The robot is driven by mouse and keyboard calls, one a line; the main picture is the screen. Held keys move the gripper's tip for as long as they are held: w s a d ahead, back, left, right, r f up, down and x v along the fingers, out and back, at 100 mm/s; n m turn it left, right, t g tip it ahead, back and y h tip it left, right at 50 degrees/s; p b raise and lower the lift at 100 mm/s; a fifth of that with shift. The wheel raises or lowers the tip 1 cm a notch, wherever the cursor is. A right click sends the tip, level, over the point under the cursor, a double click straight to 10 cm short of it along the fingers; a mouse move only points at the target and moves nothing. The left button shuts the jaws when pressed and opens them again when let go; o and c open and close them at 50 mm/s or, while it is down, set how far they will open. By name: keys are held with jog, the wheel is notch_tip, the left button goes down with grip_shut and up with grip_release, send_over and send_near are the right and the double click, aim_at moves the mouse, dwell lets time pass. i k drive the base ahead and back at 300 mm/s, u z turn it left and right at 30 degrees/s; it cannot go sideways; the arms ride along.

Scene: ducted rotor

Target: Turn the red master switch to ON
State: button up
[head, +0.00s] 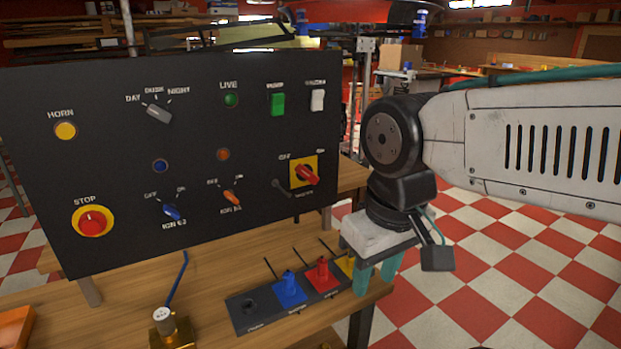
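The red master switch (307,175) is a red rotary knob on a yellow square plate at the lower right of the black panel (190,95). OFF is printed at its upper left and ON at its upper right. The knob lies at a slant, and I cannot tell surely which label it points to. My gripper (377,274) hangs to the right of the panel, pointing down, apart from the switch. Its two teal fingers are spread with nothing seen between them. The fingertips are low, near the table's right end.
A black rack (262,318) with blue, red and yellow pieces stands on the wooden table (215,275) below the panel. A brass-based lever (165,322) stands left of it. A thin dark lever (283,187) sits beside the switch. Checkered floor is open at right.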

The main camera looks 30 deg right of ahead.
aim_at(304, 172)
jog(key=z, duration=0.3)
jog(key=k, duration=0.5)
jog(key=z, duration=1.25)
jog(key=i, duration=0.8)
jog(key=u, duration=0.5)
